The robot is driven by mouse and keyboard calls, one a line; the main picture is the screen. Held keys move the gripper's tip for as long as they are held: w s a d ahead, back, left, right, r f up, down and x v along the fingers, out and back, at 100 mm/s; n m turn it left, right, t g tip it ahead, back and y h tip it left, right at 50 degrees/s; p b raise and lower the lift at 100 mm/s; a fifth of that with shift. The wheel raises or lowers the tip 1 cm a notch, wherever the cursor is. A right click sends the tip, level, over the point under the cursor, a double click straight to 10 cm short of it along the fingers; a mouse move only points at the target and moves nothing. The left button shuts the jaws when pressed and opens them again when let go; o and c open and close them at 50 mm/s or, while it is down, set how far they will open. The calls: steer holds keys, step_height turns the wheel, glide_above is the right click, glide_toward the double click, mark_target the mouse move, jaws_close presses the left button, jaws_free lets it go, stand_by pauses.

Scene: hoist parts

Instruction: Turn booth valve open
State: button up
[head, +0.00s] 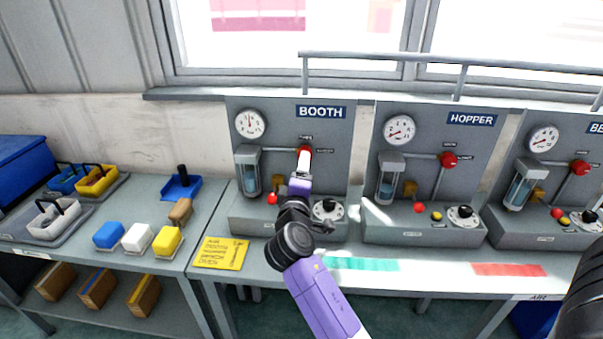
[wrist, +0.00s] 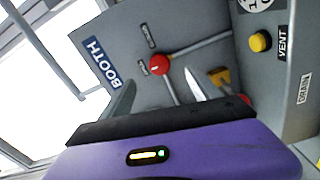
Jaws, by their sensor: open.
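The booth panel (head: 330,130) stands upright on the bench below a blue BOOTH sign. Its valve is a red round knob (head: 306,150) on a grey pipe, partly covered by my gripper in the head view. The knob (wrist: 160,64) is clear in the wrist view, with a small white mark on its face and two labels beside it, too small to read. My gripper (head: 302,171) is open just in front of the knob. In the wrist view, its two fingers point toward the knob from either side, with nothing between them. I cannot tell whether they touch it.
A round gauge (head: 250,124) and a glass cylinder (head: 247,173) sit left of the valve. A dial (head: 327,210) is low on the panel. The hopper panel (head: 425,140) stands close on the right. A yellow card (head: 221,253) lies on the bench.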

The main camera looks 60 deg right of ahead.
stand_by(0.3)
steer(key=v, duration=0.4)
steer(key=shift+a, duration=0.25)
stand_by(0.4)
steer(key=s+a+r+p, duration=0.1)
steer(key=s+a+r, duration=0.1)
steer(key=a, duration=0.4)
steer(key=shift+s+a, duration=0.2)
steer(key=shift+s, duration=0.2)
